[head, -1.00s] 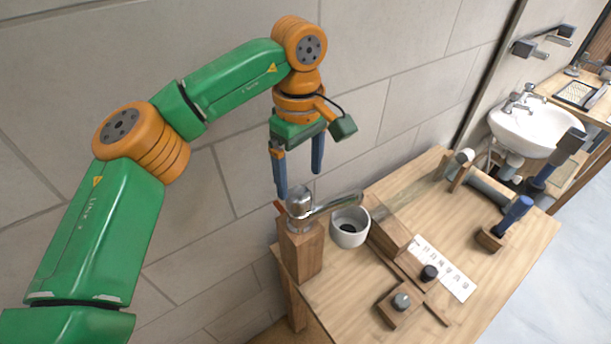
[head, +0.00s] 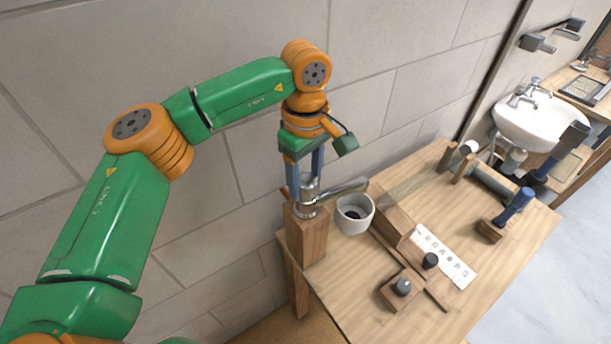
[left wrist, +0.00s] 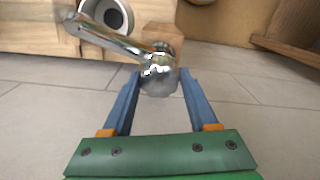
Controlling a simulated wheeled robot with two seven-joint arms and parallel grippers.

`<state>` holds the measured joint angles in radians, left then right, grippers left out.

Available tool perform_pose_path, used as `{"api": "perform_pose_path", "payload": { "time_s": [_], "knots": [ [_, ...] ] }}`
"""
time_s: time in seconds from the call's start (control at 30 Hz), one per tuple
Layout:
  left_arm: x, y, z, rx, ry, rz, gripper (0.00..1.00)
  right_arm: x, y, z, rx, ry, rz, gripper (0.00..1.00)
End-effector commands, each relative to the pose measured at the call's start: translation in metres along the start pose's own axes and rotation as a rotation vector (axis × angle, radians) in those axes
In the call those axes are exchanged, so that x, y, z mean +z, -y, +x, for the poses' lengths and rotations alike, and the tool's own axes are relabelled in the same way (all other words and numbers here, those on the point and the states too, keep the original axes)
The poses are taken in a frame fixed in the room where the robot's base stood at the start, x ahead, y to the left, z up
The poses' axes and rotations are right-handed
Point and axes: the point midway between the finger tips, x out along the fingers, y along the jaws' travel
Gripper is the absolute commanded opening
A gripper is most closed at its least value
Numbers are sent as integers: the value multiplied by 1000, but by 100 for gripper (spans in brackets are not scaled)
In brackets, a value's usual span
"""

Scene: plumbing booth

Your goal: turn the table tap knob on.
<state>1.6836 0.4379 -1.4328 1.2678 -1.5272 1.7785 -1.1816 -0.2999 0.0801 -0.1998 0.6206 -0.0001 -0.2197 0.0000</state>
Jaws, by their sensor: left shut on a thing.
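The table tap (head: 340,189) is chrome and stands on a wooden post (head: 306,236) at the near left corner of the workbench. Its round knob (head: 309,188) sits on top, and the spout reaches right over a white cup (head: 354,214). My left gripper (head: 307,190) comes down from above with its blue fingers on either side of the knob, shut on it. In the left wrist view the knob (left wrist: 158,80) lies between the fingertips, and the spout (left wrist: 105,38) points to the upper left. My right gripper is not in view.
The wooden workbench (head: 455,225) holds a labelled strip (head: 443,256), dark knobs on wooden blocks, and a blue-handled tool (head: 514,208). A white sink (head: 540,122) hangs on the wall beyond. The tiled wall stands close behind my left arm.

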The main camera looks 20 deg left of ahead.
Motion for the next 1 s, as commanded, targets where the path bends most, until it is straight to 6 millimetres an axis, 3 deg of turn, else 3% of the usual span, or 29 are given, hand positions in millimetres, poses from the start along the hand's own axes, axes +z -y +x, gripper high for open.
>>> {"api": "perform_pose_path", "payload": {
  "time_s": [0.27, 1.0],
  "knots": [
    [0, -1, 0, 3, 0, -125, 4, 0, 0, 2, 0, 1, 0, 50],
    [0, 1, -1, 4, 0, -803, 4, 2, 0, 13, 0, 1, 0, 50]
  ]
}}
